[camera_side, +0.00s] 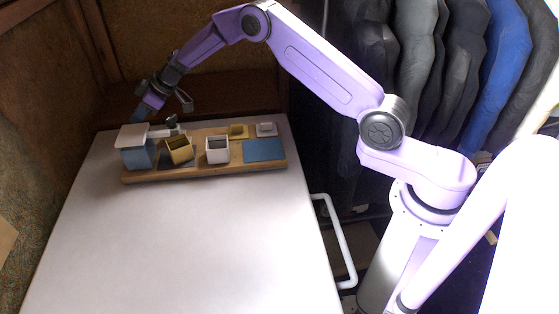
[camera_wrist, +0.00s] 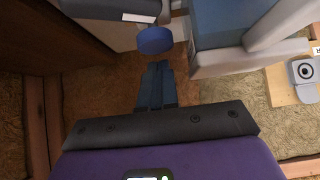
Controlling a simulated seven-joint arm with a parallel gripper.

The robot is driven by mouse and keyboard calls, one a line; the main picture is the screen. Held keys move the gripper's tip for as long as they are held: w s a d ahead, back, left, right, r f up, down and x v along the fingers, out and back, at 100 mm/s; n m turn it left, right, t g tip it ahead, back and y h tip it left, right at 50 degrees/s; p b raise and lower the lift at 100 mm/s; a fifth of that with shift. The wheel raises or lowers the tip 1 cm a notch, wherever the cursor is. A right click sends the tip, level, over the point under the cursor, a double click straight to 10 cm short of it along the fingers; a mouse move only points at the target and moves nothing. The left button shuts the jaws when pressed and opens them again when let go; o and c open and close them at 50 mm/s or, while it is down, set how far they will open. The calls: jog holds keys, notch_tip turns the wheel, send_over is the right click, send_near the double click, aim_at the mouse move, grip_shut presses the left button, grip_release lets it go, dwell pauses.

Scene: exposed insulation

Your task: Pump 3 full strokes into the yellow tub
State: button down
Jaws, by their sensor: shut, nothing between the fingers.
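The yellow tub (camera_side: 180,151) stands open-topped and turned at an angle on the wooden board in the side view, over a dark grey patch. Left of it is a dispenser with a blue body (camera_side: 139,157) and a pale top (camera_side: 130,136); a pale arm with a dark end reaches from it toward the tub. My gripper (camera_side: 138,118) is shut and empty, pointing down behind the dispenser's top. In the wrist view my fingers (camera_wrist: 156,72) are together, just below a round blue disc (camera_wrist: 155,41). I cannot tell whether they touch it. The tub's inside is hard to see.
The wooden board (camera_side: 208,173) also holds a white tub (camera_side: 217,150), a yellow lid-like piece (camera_side: 239,131), a white one (camera_side: 266,129) and a blue pad (camera_side: 264,150). The white table's (camera_side: 170,245) front is clear. Walls stand close behind and left; dark and blue garments hang at right.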

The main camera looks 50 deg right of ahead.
jog(key=shift+f, duration=1.5)
jog(key=shift+r, duration=1.6)
jog(key=shift+f, duration=0.1)
jog(key=shift+f, duration=0.4)
jog(key=shift+f, duration=1.1)
